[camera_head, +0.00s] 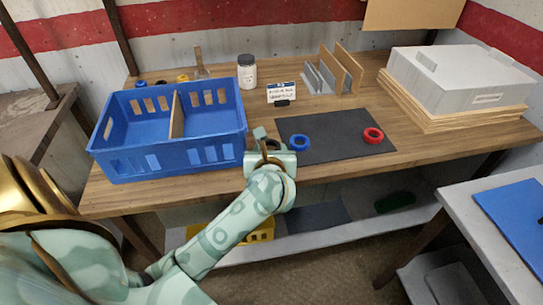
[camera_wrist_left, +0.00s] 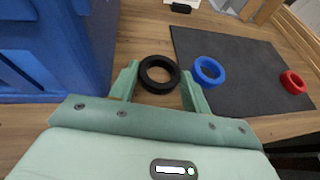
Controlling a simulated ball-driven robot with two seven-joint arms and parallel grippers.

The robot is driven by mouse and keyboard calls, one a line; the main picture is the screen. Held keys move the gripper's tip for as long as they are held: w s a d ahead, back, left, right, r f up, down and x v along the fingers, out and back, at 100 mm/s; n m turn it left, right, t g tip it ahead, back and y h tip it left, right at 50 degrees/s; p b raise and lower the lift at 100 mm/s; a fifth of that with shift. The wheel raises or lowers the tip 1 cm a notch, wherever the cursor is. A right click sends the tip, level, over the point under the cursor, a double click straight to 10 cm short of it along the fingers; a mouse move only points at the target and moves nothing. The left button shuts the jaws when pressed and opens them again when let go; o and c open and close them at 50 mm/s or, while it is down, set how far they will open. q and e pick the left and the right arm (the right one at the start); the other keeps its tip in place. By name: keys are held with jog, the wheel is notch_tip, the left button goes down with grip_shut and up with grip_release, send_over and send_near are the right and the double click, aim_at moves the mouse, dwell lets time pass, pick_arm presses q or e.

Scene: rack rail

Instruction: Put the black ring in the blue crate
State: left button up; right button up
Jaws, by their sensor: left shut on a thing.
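The black ring (camera_wrist_left: 145,76) is between the two fingers of my left gripper (camera_wrist_left: 160,84) in the left wrist view, and the gripper is shut on it. In the head view my left gripper (camera_head: 268,145) is just right of the blue crate's front right corner, near the table's front edge, and mostly hides the ring. The blue crate (camera_head: 215,154) stands on the table's left part, with a wooden divider (camera_head: 177,115) making two compartments. Its side also shows at the left of the left wrist view (camera_wrist_left: 90,45). My right gripper is not in view.
A dark mat (camera_head: 335,137) right of my gripper holds a blue ring (camera_head: 299,148) and a red ring (camera_head: 373,141). Behind are a white jar (camera_head: 247,76), a small sign (camera_head: 282,92) and an upright rack (camera_head: 342,72). A grey box (camera_head: 455,82) on boards fills the right back.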

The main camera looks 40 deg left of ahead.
pick_arm(q)
jog(key=shift+f, duration=0.6)
jog(key=shift+f, duration=0.2)
jog(key=o, duration=0.7)
